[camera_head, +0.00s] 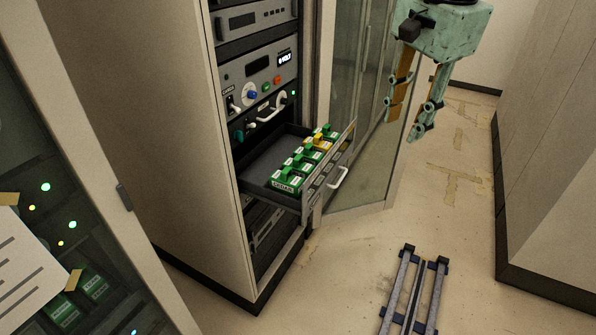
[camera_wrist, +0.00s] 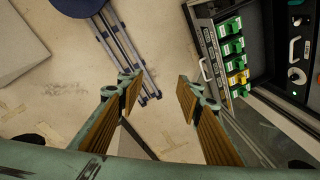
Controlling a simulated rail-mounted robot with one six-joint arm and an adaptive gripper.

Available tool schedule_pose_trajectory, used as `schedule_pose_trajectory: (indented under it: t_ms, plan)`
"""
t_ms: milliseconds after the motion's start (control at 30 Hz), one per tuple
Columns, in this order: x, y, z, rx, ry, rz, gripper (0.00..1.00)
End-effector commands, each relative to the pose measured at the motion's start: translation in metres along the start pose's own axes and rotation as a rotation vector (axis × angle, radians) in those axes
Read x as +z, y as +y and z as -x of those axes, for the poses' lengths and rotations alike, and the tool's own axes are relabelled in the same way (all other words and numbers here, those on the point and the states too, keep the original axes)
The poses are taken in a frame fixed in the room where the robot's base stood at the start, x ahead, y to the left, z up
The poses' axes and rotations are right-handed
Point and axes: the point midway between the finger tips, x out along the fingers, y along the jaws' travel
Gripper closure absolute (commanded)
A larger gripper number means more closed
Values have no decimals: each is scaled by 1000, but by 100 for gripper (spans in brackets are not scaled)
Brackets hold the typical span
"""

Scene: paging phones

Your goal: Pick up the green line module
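Several green line modules (camera_head: 289,178) stand in a row in the open rack drawer, with one yellow module (camera_head: 318,144) among them. In the wrist view the green modules (camera_wrist: 231,47) and the yellow one (camera_wrist: 237,80) lie at the upper right. My gripper (camera_head: 403,131) hangs in the air to the right of the drawer and higher than it. The far end of the row is partly hidden by the drawer front in the head view.
The drawer (camera_head: 262,167) sticks out of a tall rack with a handle (camera_head: 338,178) on its front. An open glass door (camera_head: 362,170) stands behind it. A dark rail frame (camera_head: 414,292) lies on the floor. Open floor lies right of the drawer.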

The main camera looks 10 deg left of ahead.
Motion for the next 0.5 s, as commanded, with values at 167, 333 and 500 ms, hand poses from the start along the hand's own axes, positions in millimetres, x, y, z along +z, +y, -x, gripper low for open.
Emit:
schedule_pose_trajectory:
  t_ms: [167, 333, 500]
  plan:
    - [-3, -34, -9, 13, -11, -74, 67]
    - [-6, -64, -20, 25, -18, -150, 67]
    - [-6, -93, -34, 38, -24, -224, 67]
